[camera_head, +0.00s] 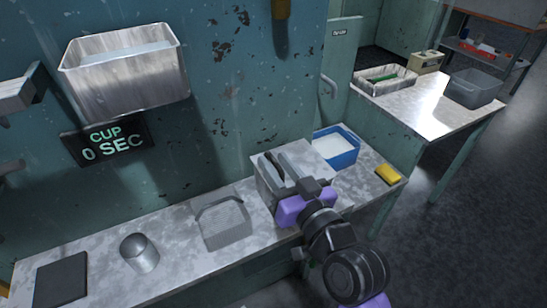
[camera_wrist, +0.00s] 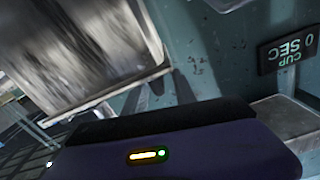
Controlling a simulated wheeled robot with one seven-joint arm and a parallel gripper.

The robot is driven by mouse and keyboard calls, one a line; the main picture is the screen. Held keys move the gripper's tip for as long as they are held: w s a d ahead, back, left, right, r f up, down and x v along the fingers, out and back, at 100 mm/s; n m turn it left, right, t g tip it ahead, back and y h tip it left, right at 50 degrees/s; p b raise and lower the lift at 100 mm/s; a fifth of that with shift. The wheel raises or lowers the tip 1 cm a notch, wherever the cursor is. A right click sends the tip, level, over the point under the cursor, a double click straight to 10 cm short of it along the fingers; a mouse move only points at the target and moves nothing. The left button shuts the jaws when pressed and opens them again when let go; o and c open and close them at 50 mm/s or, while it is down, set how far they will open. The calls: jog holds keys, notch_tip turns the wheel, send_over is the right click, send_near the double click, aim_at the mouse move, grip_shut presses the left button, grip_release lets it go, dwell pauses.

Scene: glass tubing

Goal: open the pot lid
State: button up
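A grey metal box-shaped pot (camera_head: 322,150) stands on the long bench against the wall in the head view. Its top looks flat and pale, so its lid seems to be on; any lid handle is hidden or unclear. My gripper (camera_head: 274,160) is over the pot's top, its two fingers apart, with a gap between them. Whether the fingers touch the lid cannot be told. In the wrist view a large scratched metal surface (camera_wrist: 75,45) with a rim fills the upper left, very close; the fingertips do not show clearly there.
A blue tub (camera_head: 345,160) and yellow sponge (camera_head: 388,174) are right of the pot. Left on the bench are a wire-handled grey container (camera_head: 224,226), a metal cup (camera_head: 140,253) and a dark plate (camera_head: 61,280). A metal basin (camera_head: 125,75) and CUP display (camera_head: 105,140) hang above.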

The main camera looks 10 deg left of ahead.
jog(key=shift+x, duration=0.75)
grip_shut()
jog(key=shift+a, duration=0.1)
dwell(0.8)
